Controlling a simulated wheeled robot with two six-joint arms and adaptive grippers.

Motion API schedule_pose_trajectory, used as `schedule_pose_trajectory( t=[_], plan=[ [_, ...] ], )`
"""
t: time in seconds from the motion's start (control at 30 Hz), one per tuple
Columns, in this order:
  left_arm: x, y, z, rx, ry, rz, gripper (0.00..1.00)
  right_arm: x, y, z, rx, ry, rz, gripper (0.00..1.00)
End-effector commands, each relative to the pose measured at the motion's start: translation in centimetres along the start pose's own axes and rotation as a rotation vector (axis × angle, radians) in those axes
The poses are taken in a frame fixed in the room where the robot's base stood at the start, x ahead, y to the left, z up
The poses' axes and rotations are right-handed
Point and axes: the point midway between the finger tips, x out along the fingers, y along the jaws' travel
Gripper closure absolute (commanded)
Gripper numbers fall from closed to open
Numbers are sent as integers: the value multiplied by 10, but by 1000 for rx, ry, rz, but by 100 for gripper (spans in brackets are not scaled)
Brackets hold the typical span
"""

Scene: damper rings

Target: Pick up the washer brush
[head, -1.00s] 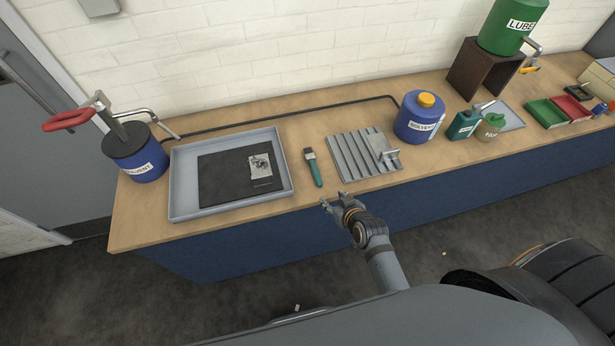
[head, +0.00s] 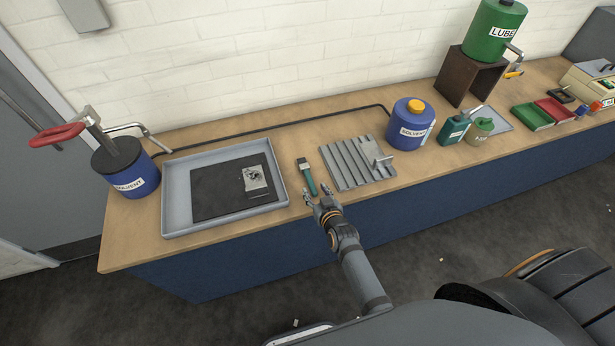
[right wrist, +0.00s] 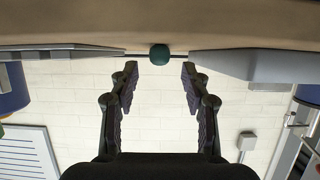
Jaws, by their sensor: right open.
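The washer brush (head: 307,178), with a green handle and a dark head, lies on the bench between the grey tray and the ribbed plate. My right gripper (head: 320,194) is open and empty at the bench's front edge, close to the near end of the handle. In the right wrist view the open fingers (right wrist: 158,90) stand apart, and the rounded green handle end (right wrist: 160,54) shows ahead, centred between them but beyond their tips. The rest of the brush is hidden there. My left gripper is not in view.
A grey tray (head: 176,205) with a black mat stands left of the brush. A ribbed metal plate (head: 345,165) lies close on its right. A blue solvent jug (head: 410,128) is further right. Bare wood surrounds the brush narrowly.

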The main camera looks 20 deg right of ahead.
Motion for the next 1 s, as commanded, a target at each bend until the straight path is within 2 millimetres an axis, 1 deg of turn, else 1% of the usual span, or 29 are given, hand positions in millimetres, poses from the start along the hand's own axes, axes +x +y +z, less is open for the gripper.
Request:
schedule_pose_trajectory(
  t=[0.07, 0.2, 0.3, 0.4, 0.63, 0.67, 0.9, 1.0],
  plan=[
    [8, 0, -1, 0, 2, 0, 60, 7, 0, 2, 1, 2, 0, 53],
    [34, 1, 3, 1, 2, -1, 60, 32, 2, 6, -1, 3, 0, 53],
    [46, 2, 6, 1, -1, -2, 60, 45, 2, 4, -1, 2, 0, 53],
    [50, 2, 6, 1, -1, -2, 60, 51, 2, 1, 1, 2, 0, 53],
    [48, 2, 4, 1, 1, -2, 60, 51, 2, -2, 1, -1, 0, 53],
    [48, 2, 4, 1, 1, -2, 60, 51, 2, -2, 1, -1, 0, 56],
    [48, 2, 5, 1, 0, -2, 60, 51, 2, -2, 1, -1, 0, 88],
    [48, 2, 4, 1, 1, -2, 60, 51, 2, -2, 1, -1, 0, 100]
  ],
)
